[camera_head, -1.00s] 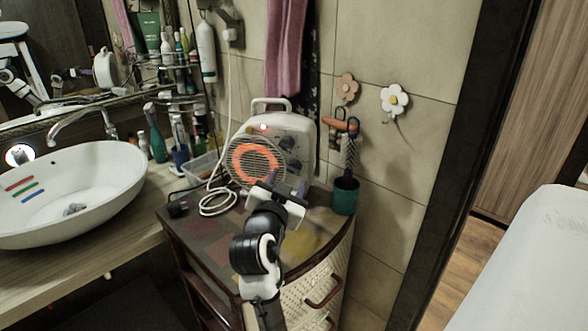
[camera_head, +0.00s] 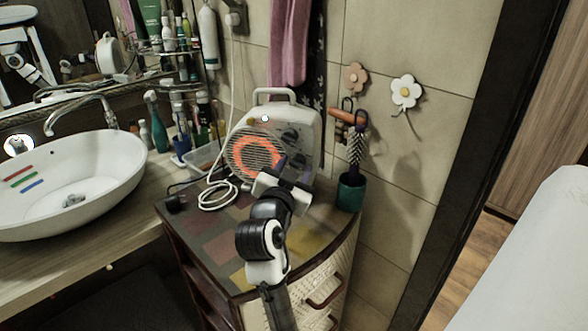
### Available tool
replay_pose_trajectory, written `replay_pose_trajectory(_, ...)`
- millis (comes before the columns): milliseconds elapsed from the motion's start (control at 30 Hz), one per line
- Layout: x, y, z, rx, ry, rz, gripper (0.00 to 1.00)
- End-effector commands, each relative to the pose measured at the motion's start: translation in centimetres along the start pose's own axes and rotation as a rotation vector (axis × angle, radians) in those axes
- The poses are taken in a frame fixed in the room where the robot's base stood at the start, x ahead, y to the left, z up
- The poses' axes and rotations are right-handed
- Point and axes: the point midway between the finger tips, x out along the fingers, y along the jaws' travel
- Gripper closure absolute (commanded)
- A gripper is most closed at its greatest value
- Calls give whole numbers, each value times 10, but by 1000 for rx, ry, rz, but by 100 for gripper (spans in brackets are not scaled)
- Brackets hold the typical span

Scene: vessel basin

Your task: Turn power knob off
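A white fan heater (camera_head: 306,122) with a top handle stands on the small cabinet, its round grille (camera_head: 257,157) glowing orange. A dark knob (camera_head: 290,135) is on the upper right of its front panel. The panel below that knob is partly hidden by my gripper. A small light (camera_head: 265,118) at the top left of the panel looks whitish. My gripper (camera_head: 293,168) is in front of the heater's lower right, below the visible knob. Its two dark fingers look spread apart with nothing seen between them. Whether they touch the panel cannot be told.
A green cup (camera_head: 350,194) with a brush stands right of the heater on the cabinet (camera_head: 218,246). A white cord (camera_head: 216,194) lies at the left. A basin (camera_head: 100,160) is further left. Tiled wall stands behind.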

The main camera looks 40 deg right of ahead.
Motion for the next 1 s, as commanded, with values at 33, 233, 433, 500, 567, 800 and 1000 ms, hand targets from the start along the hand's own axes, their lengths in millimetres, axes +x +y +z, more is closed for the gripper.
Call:
replay_pose_trajectory(33,0,0,0,0,0,0,65)
replay_pose_trajectory(233,0,0,0,0,0,0,91)
replay_pose_trajectory(433,0,0,0,-10,0,0,93)
replay_pose_trajectory(500,0,0,0,-24,-1,-1,93)
replay_pose_trajectory(567,0,0,1,-43,-1,-1,93)
replay_pose_trajectory(800,0,0,2,-184,-3,-2,93)
replay_pose_trajectory(1000,0,0,1,-365,-3,-4,93)
